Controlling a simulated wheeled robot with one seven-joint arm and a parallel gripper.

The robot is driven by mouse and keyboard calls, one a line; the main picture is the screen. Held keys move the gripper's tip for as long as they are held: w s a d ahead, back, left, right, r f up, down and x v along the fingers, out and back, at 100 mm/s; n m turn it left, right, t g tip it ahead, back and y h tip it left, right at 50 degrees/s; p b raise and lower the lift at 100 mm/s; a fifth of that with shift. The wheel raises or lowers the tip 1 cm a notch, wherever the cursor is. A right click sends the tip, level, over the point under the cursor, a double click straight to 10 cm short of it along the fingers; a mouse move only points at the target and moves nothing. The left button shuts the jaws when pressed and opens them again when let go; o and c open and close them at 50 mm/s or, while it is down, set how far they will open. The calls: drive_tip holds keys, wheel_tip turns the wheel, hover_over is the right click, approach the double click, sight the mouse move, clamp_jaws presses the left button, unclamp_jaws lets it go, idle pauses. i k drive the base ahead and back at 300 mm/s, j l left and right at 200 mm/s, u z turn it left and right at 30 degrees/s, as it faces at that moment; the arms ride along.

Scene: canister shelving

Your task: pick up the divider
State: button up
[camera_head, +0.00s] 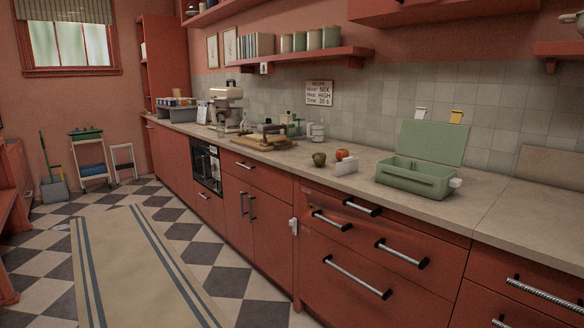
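An open green box (415,182) with a raised lid (432,142) stands on the counter at the right. Its inside appears split into compartments by a green inner wall, partly hidden by the front wall. A small white upright piece (346,166) stands on the counter to the left of the box, apart from it. I cannot tell whether this white piece or the wall in the box is the divider. My gripper is not in view.
A dark green fruit (319,159) and a red fruit (342,154) lie near the white piece. A wooden board (265,142) and a coffee machine (227,105) stand further left. The counter (510,220) right of the box is bare. A striped rug (140,265) covers the floor.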

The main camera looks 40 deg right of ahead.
sight(349, 165)
drive_tip(key=i+z, duration=0.15)
drive_tip(key=i, duration=0.3)
drive_tip(key=i+j+z, duration=0.15)
drive_tip(key=i, duration=0.3)
drive_tip(key=i+j+z, duration=0.15)
drive_tip(key=i, duration=0.3)
drive_tip(key=i+j+z, duration=0.15)
drive_tip(key=i, duration=0.3)
